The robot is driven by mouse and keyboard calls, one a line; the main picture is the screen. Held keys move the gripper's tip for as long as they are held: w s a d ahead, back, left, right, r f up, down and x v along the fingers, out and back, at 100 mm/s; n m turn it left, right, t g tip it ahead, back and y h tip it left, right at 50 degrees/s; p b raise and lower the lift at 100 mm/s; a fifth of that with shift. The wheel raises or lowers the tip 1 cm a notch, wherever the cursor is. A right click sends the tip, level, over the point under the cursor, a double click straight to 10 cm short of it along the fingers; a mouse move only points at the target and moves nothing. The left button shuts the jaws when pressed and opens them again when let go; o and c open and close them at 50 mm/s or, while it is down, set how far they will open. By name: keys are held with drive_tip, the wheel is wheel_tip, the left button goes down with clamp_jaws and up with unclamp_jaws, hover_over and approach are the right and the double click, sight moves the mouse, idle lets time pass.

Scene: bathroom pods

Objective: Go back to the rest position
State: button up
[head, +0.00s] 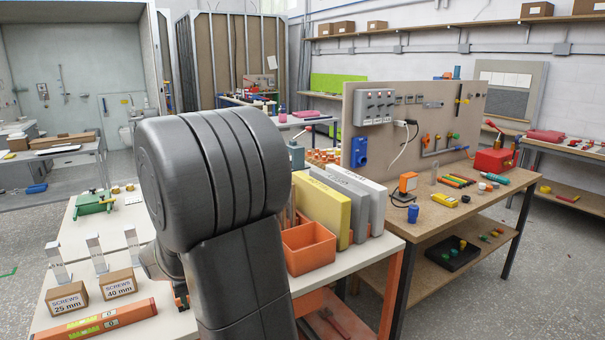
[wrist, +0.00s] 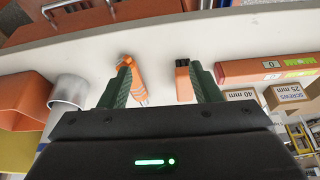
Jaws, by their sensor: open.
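In the wrist view my gripper (wrist: 160,68) is open, its two green-padded fingers apart. Pale tabletop shows between them. A small orange item (wrist: 137,80) lies beside the left finger, and an orange piece with a black end (wrist: 183,82) lies beside the right finger. Neither is clearly gripped. In the head view my dark arm (head: 225,190) is bent over the front white table (head: 190,326) and hides most of my gripper.
Two screw boxes (head: 67,299) (head: 119,284) and an orange level (head: 97,320) lie left of my arm. An orange bin (head: 308,248) and upright yellow and grey slabs (head: 322,210) stand at right. A wooden workbench (head: 450,212) with a pegboard is beyond. Floor at far right is clear.

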drive_tip(key=w+d+f+m, duration=0.2)
drive_tip(key=w+d, duration=0.4)
drive_tip(key=d, duration=0.4)
drive_tip(key=shift+f+h, duration=0.4)
drive_tip(key=shift+f, duration=0.3)
